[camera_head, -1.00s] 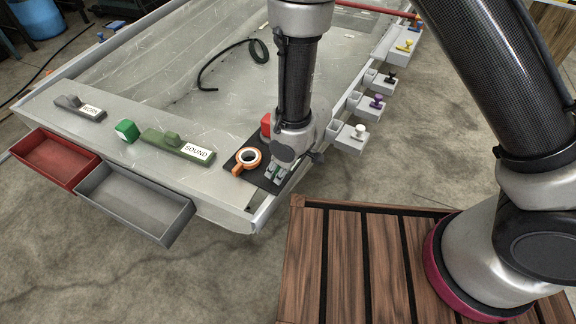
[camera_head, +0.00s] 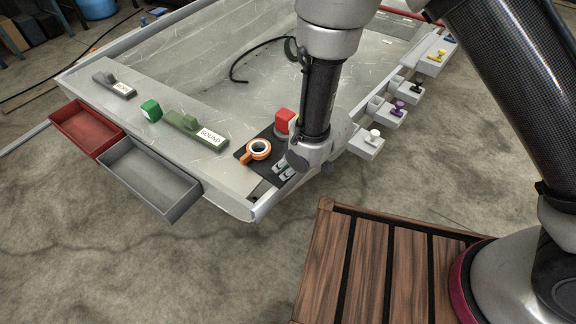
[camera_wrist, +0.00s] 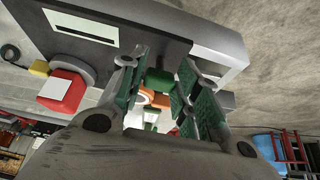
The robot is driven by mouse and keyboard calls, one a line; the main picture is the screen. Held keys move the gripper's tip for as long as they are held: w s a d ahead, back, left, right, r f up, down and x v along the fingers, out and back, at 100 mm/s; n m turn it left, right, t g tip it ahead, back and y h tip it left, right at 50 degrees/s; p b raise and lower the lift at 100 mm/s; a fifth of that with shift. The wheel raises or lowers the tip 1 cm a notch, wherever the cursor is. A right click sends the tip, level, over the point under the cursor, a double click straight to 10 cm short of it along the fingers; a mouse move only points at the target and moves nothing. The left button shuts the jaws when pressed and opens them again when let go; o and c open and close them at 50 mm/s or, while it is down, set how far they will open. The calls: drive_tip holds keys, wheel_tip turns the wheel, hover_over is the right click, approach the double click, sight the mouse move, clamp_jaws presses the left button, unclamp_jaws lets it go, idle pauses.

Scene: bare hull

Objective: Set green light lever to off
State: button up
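My gripper (camera_head: 284,171) points down beside the dark mat, to the right of the orange ring-shaped object (camera_head: 258,149). In the wrist view my gripper (camera_wrist: 160,100) has its green-padded fingers apart. Green and orange shapes show beyond the gap between them. I cannot tell whether the green shape is the lever. My gripper is well to the right of the lever.
Red (camera_head: 88,125) and grey (camera_head: 150,178) trays hang off the near edge. Small shelves (camera_head: 366,143) line the right side.

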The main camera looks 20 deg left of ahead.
drive_tip(key=o, duration=0.3)
drive_tip(key=shift+o, duration=0.2)
drive_tip(key=v, duration=1.2)
drive_tip(key=shift+s, duration=0.1)
drive_tip(key=s+d+f+g+h, duration=0.1)
drive_tip(key=s+d+f+h, duration=0.15)
drive_tip(key=d, duration=0.45)
drive_tip(key=s+d+r+m+t+h, duration=0.1)
drive_tip(key=d+r+m, duration=0.5)
drive_tip(key=d+r, duration=1)
drive_tip(key=s+d+r+m+t+h, duration=0.1)
drive_tip(key=d+r+m, duration=0.6)
drive_tip(key=d+r, duration=0.8)
drive_tip(key=s+d+t, duration=0.1)
drive_tip(key=d, duration=0.7)
drive_tip(key=shift+r+h, duration=0.35)
drive_tip(key=shift+r, duration=0.05)
